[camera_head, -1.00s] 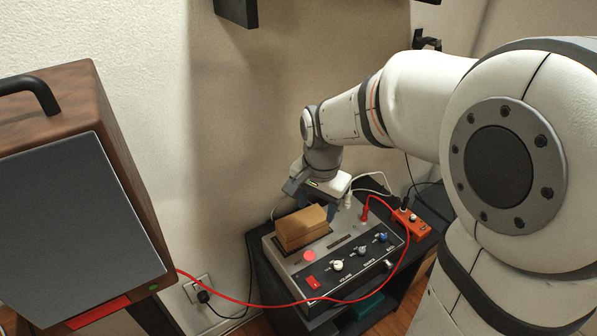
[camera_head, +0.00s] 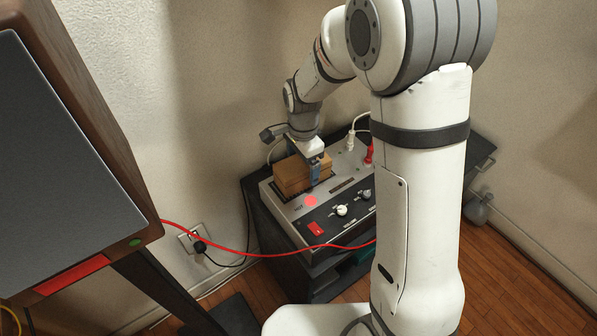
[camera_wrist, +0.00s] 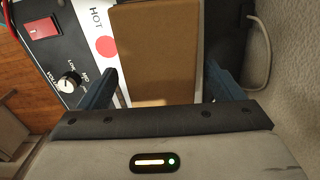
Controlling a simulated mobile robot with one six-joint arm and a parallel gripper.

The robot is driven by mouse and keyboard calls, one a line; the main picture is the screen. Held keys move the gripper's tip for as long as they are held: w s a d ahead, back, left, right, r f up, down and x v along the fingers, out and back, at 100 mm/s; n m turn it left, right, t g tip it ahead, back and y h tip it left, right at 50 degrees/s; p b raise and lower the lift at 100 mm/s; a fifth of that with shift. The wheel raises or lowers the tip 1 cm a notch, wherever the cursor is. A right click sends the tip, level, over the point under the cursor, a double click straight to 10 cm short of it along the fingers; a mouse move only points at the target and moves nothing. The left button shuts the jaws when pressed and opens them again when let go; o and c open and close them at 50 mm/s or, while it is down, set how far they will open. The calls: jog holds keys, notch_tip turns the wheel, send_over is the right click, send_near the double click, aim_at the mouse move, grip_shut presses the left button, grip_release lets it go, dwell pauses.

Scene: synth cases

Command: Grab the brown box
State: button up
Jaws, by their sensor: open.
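The brown box (camera_head: 293,176) sits on top of a grey control unit (camera_head: 283,209) with knobs and a red switch. My gripper (camera_head: 305,168) is lowered over the box, with one blue finger showing against its right side. In the wrist view the brown box (camera_wrist: 153,55) lies between the two blue fingers of my gripper (camera_wrist: 160,90). The fingers are open, with a gap on either side of the box. The fingertips' height against the box is hard to tell.
A red cable (camera_head: 240,252) runs from the left across the unit's front. Red and white plugs (camera_head: 369,152) stand at the unit's back right. A large wood-sided speaker or amplifier (camera_head: 80,150) fills the left. The wall is close behind.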

jog(key=shift+f, duration=0.4)
jog(key=c, duration=1.1)
jog(key=shift+c, duration=0.3)
jog(key=shift+r, duration=0.15)
